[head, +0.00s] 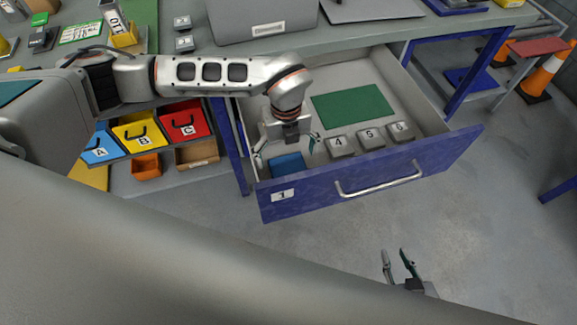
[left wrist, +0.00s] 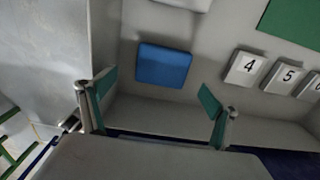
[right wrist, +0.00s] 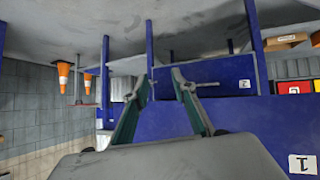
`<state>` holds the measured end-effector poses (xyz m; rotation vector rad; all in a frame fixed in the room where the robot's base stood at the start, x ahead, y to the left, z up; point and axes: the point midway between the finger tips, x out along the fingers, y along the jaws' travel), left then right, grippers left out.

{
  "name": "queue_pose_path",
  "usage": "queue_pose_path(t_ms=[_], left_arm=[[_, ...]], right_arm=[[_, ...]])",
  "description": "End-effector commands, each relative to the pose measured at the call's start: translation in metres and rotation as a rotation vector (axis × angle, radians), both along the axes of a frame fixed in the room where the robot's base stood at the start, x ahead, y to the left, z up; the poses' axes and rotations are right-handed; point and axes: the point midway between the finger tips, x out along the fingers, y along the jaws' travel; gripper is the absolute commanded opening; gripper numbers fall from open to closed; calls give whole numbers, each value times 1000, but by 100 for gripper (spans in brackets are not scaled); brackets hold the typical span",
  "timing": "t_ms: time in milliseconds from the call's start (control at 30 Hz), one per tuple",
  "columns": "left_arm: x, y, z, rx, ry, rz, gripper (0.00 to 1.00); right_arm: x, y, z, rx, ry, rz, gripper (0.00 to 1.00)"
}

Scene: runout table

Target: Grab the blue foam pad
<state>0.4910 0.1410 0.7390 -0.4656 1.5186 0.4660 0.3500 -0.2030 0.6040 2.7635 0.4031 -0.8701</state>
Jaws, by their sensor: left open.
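The blue foam pad (head: 287,165) lies flat in the front left corner of the open drawer. It also shows in the left wrist view (left wrist: 164,66), ahead of and between the spread fingers. My left gripper (head: 285,150) is open and empty, pointing down into the drawer above the pad. I see a gap between its fingers and the pad. My right gripper (head: 399,265) is in front of the drawer, low over the floor. In the right wrist view (right wrist: 158,92) its fingers are apart with nothing between them.
The blue-fronted drawer (head: 310,192) labelled 1 is pulled out. It holds a green mat (head: 352,106) and grey blocks 4 (head: 340,146), 5 (head: 371,139) and 6 (head: 400,132) right of the pad. Drawer walls stand close to the pad. Bins A, B and C stand at left.

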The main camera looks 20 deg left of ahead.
Motion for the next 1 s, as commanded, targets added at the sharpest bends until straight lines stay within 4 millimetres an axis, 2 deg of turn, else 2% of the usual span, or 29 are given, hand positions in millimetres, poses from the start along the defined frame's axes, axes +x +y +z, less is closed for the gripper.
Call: queue_pose_path(t_ms=[167,400,667,833,1000], left_arm=[[1,-1,-15,0,4,0,89],[2,-2,-50,-1,4,1,89],[4,-2,-54,-1,0,1,89],[3,-2,-53,-1,0,1,61],[3,-2,-54,-1,1,1,61]], right_arm=[[6,-3,2,-4,-12,-3,26],[9,-6,-3,-13,-15,-5,26],[12,-7,0,-15,-22,-5,26],[12,-7,0,-14,-21,-4,26],[10,-5,-1,-12,-17,-3,26]])
